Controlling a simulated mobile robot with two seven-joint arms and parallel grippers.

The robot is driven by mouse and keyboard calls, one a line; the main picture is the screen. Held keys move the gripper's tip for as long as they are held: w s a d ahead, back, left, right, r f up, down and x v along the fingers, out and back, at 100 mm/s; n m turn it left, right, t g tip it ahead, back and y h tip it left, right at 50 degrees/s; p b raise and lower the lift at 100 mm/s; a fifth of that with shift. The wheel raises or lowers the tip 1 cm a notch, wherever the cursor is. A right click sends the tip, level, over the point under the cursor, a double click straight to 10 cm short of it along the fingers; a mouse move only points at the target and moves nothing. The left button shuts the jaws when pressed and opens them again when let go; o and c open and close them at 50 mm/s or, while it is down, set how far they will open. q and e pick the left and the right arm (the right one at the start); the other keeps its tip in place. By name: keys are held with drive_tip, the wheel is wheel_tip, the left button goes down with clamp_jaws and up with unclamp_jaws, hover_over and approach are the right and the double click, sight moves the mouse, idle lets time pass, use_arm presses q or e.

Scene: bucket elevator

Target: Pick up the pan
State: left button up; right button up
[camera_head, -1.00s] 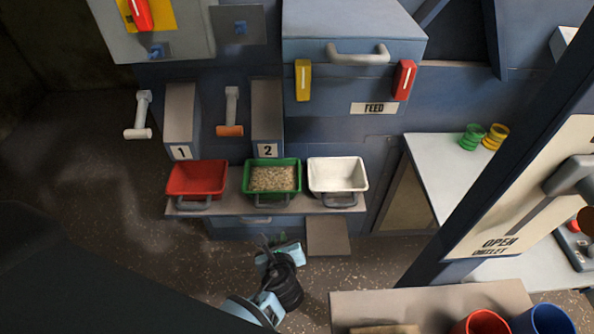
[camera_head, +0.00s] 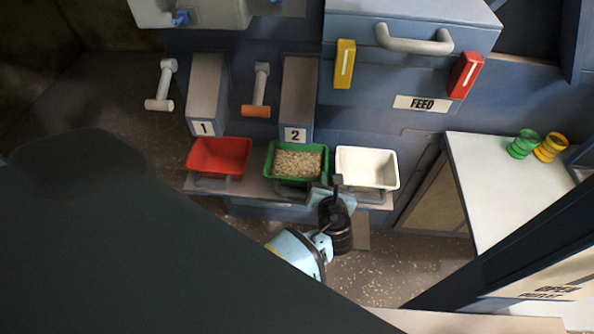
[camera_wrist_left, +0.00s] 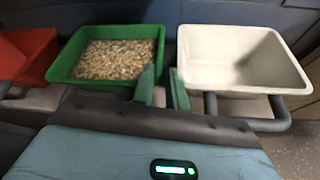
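Three pans stand in a row on a shelf: a red pan (camera_head: 219,155), a green pan (camera_head: 268,160) filled with pale grain, and an empty white pan (camera_head: 367,168). Each has a grey handle at its front. My left gripper (camera_head: 336,186) is in front of the shelf, near the gap between the green and white pans. In the left wrist view its two fingers (camera_wrist_left: 162,88) stand a little apart with nothing visible between them. The white pan's handle (camera_wrist_left: 286,118) shows right of the fingers. The green pan's handle is mostly hidden by the gripper. My right gripper is not in view.
Blocks marked 1 (camera_head: 206,95) and 2 (camera_head: 298,95) with levers stand behind the pans. A FEED box (camera_head: 400,70) with yellow and red latches is above. A white counter (camera_head: 490,190) with green and yellow cups is at right.

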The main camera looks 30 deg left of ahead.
sight(325, 169)
use_arm(q)
drive_tip(key=shift+w+a, duration=0.15)
drive_tip(key=shift+w, duration=0.1)
drive_tip(key=b+x, duration=0.1)
drive_tip(key=x, duration=0.3)
drive_tip(key=shift+w+a+f, duration=0.15)
drive_tip(key=shift+a, duration=0.1)
drive_tip(key=shift+c, duration=0.3)
clamp_jaws()
idle(0.7)
